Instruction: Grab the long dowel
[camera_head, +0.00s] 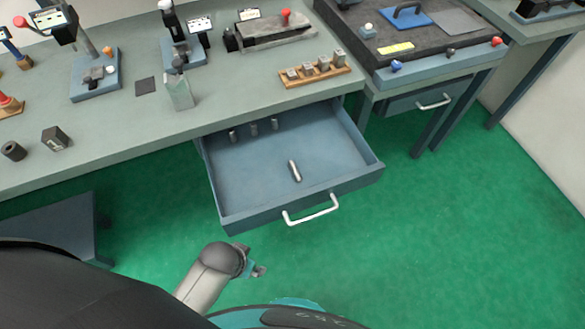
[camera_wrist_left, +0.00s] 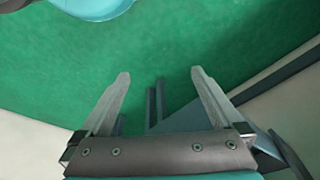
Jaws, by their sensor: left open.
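A metal dowel (camera_head: 295,170), longer than the other pins, lies on its side on the floor of the open blue drawer (camera_head: 305,196). Several shorter grey pins (camera_head: 254,129) stand upright in a row near the back of the drawer. My left gripper (camera_head: 256,261) is in front of the drawer, below its front panel in the picture, apart from the dowel. In the left wrist view the left gripper (camera_wrist_left: 158,88) is open with nothing between its fingers, and the dowel does not show there. My right gripper is not in view.
The drawer's white handle (camera_head: 311,211) juts from its front. The workbench (camera_head: 220,108) above carries a wooden rack of blocks (camera_head: 314,72), a clear block (camera_head: 179,93) and fixtures. A second bench (camera_head: 430,62) stands at right. Green floor is clear right of the drawer.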

